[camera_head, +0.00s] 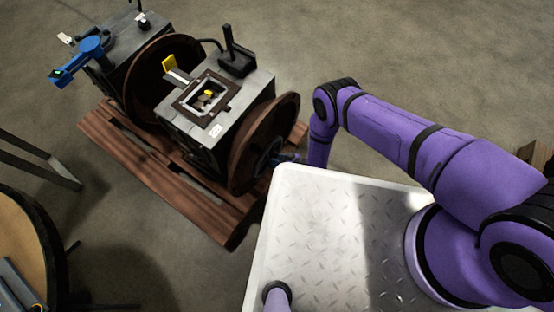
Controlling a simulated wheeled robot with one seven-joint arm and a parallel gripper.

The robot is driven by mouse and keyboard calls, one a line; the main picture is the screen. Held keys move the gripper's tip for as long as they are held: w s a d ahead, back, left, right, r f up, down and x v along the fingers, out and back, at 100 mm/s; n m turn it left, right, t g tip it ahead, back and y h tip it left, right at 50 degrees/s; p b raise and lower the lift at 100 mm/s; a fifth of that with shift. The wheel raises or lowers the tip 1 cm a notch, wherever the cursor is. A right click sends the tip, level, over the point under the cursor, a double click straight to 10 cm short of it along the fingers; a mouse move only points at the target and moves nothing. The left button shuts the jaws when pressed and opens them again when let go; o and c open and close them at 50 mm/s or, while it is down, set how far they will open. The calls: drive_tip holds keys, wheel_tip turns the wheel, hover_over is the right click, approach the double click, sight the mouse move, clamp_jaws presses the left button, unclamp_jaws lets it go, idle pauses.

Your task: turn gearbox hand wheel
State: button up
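A dark grey gearbox (202,135) stands on a wooden pallet, with an opening in its top framed by a brown plate (207,97). A large brown round wheel (262,140) stands upright on its right end. A second brown wheel (137,85) sits between this gearbox and another dark housing (131,45) behind it. I cannot tell which wheel is the hand wheel. My purple arm reaches left, and its wrist bends down close to the right wheel's hub. A small dark bluish part (284,158) shows there. My gripper's fingers cannot be made out, nor whether they touch the wheel.
The pallet (228,229) has a free front edge. A blue part (83,52) sticks out at the far left. A round wooden-topped table (17,236) and a grey metal leg (40,160) stand at the left. A brown box edge (538,152) shows at the right. The floor behind is clear.

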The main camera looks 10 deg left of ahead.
clamp_jaws()
drive_tip(key=shift+s+a+n+t+h, duration=0.15)
drive_tip(key=shift+n+t+h, duration=0.35)
drive_tip(key=shift+n, duration=0.5)
drive_tip(key=shift+o, duration=2.2)
unclamp_jaws()
drive_tip(key=v, duration=1.1)
drive_tip(key=shift+f, duration=0.1)
